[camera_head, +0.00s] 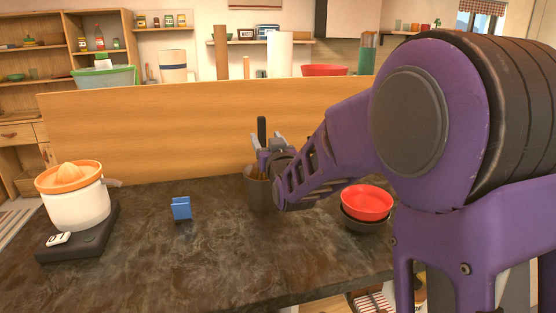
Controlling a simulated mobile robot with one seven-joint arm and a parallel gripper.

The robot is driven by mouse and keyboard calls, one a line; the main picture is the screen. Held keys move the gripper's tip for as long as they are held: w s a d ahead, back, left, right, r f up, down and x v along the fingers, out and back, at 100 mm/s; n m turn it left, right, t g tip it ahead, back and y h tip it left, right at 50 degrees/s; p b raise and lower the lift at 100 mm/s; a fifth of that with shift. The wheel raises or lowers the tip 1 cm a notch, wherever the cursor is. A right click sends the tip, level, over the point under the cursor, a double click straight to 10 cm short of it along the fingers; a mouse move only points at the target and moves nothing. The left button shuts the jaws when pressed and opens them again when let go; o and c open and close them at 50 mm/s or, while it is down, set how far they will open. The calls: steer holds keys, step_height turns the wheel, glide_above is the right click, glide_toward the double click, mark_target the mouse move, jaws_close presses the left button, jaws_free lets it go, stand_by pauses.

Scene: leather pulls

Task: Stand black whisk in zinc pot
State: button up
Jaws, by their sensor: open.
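A grey metal pot (258,190), which looks like the zinc pot, stands on the dark counter left of my forearm. Several upright utensils show at its mouth. The tallest is a black handle (262,129) rising above the rim; it may be the black whisk, but no wires show. My gripper (268,151) is at the pot's mouth, close beside the black handle, and is open. My purple arm reaches in from the right and hides the pot's right side. Whether the fingers touch the handle cannot be told.
A red bowl (367,202) sits in a dark bowl (366,224) right of the pot. A small blue holder (181,208) and an orange-topped citrus juicer (76,198) stand to the left. A wooden panel (160,128) rises behind. The front middle counter is clear.

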steer(key=v, duration=1.3)
steer(key=shift+d+f, duration=0.15)
